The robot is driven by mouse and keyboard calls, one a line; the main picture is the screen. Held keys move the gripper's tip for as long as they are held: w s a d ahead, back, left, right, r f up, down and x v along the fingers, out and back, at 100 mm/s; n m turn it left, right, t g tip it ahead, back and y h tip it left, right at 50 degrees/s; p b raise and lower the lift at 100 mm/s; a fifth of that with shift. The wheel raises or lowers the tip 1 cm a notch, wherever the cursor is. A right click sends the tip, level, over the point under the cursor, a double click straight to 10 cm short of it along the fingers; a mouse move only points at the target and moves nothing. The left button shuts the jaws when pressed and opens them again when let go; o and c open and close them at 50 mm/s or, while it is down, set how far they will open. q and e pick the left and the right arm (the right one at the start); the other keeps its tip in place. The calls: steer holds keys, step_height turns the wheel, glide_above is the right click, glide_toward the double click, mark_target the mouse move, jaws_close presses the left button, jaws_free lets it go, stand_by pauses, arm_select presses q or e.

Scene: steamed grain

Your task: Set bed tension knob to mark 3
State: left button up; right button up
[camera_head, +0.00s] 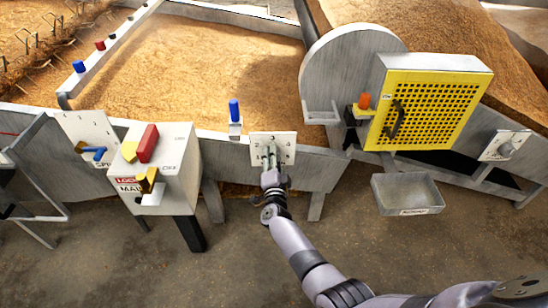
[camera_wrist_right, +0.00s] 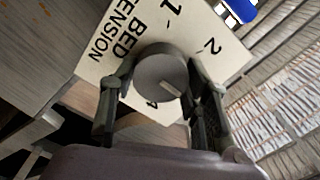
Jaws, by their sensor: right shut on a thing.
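The bed tension knob (camera_wrist_right: 160,72) is a round grey dial on a white plate (camera_wrist_right: 120,32) lettered BED TENSION. In the right wrist view the marks 1, 2 and 4 show; mark 3 is not visible, and the right finger covers part of that side. The knob's pale pointer line slants toward the lower right, between marks 2 and 4. My right gripper (camera_head: 269,160) is shut on the knob, one finger on each side. In the head view the plate (camera_head: 287,141) is on the grain bed's front wall, with the knob largely hidden by the gripper. My left gripper is not in view.
A blue peg (camera_head: 234,110) stands just left of the plate. Further left is a white switch box (camera_head: 180,165) with a red block and yellow handle. At right are a yellow perforated panel (camera_head: 425,108) and a grey tray (camera_head: 407,193). The floor in front is clear.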

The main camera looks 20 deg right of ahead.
steer(key=shift+f, duration=0.15)
steer(key=o, duration=1.1)
